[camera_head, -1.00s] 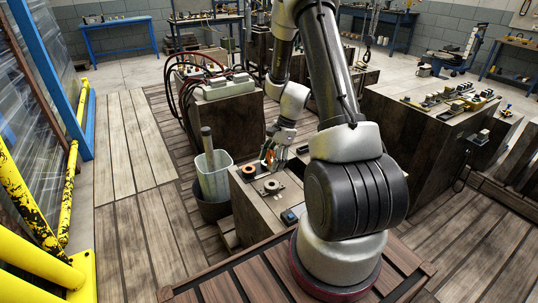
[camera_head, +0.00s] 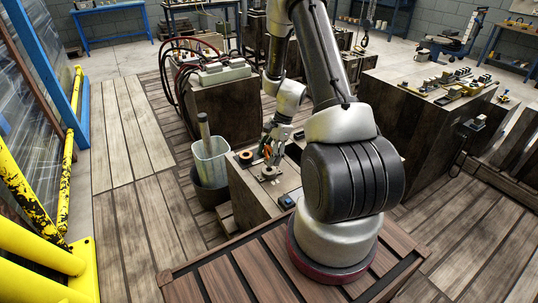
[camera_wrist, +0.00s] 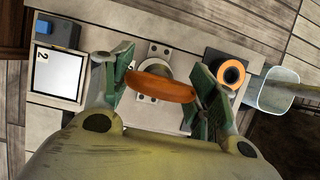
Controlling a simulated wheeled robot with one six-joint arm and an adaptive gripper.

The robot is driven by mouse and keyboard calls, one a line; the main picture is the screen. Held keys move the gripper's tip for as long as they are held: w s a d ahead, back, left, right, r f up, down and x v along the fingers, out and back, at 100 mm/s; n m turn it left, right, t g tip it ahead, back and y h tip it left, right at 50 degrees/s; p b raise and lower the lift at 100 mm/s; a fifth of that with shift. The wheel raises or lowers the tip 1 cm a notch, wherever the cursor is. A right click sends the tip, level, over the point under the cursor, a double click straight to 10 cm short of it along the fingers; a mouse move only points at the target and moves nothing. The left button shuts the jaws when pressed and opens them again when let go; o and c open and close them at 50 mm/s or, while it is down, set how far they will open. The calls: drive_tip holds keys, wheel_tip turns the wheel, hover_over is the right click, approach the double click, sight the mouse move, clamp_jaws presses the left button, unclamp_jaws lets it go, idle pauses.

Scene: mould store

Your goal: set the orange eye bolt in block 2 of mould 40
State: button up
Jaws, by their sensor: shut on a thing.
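The orange eye bolt (camera_wrist: 160,87) is between the green fingers of my gripper (camera_wrist: 163,92) in the wrist view, seen nearly edge-on. It also shows as a small orange spot at my gripper (camera_head: 274,146) in the head view. Its shank is hidden. Behind it is a light plate with a round metal fitting (camera_wrist: 156,60), partly covered by the bolt. The same fitting (camera_head: 268,173) is on the block top (camera_head: 249,183). A white card marked 2 (camera_wrist: 57,72) lies left of the fitting in the wrist view. I cannot tell whether bolt and fitting touch.
An orange-and-black ring (camera_wrist: 231,73) sits right of the fitting in the wrist view. A pale bin (camera_head: 210,160) with an upright bar stands left of the block. A blue item (camera_wrist: 57,33) is near the card. A cabinet with red hoses (camera_head: 226,107) stands behind.

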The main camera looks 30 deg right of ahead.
drive_tip(key=shift+f, duration=0.6)
idle(0.7)
drive_tip(key=shift+f, duration=0.35)
drive_tip(key=shift+f, duration=0.45)
idle(0.6)
drive_tip(key=shift+c, duration=0.5)
drive_tip(key=o, duration=1.5)
